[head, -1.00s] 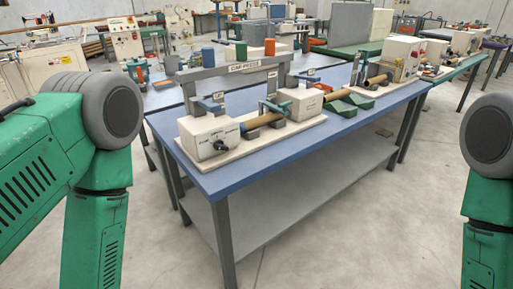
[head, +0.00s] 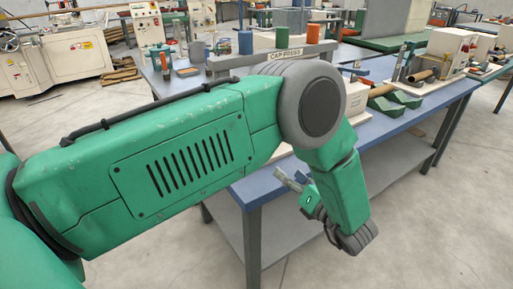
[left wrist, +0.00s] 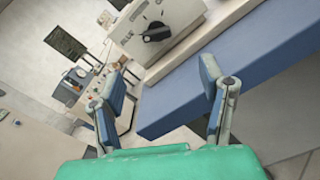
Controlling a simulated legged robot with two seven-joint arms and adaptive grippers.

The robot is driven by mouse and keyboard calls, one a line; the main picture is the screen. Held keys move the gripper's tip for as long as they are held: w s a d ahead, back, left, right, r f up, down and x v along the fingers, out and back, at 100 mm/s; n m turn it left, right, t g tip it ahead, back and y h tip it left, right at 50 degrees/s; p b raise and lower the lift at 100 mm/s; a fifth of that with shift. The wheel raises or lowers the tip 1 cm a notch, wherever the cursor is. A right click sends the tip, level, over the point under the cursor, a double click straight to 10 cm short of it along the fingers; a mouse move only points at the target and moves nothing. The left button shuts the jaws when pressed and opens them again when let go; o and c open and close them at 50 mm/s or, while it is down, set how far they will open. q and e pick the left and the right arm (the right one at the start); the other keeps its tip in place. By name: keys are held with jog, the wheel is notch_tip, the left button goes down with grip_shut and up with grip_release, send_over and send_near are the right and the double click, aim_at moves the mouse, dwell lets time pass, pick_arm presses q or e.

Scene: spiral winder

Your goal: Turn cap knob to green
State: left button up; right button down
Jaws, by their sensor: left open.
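The black cap knob (left wrist: 156,32) sits on the front face of a pale control box (left wrist: 185,18), tilted in the left wrist view. Small markings surround the knob, but I cannot make out a green one. My left gripper (left wrist: 160,82) is open and empty, its two fingers spread, with the knob beyond the fingertips and apart from them. In the head view my left gripper (head: 290,181) is in front of the blue table's near edge. My left arm hides the knob and most of its box there. My right gripper is not in view.
The blue table (head: 400,122) carries the grey cap press beam (head: 285,55), a brown roll (head: 382,90) and green trays (head: 405,99). A grey lower shelf (head: 385,160) runs below. The floor in front of the table is clear.

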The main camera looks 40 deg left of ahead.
pick_arm(q)
jog(key=x, duration=1.3)
jog(key=shift+s+a+f, duration=0.1)
jog(key=shift+s+a, duration=0.1)
jog(key=shift+s, duration=0.15)
jog(key=shift+w+a, duration=0.35)
jog(key=shift+a, duration=0.15)
jog(key=shift+a, duration=0.1)
jog(key=c, duration=1.2)
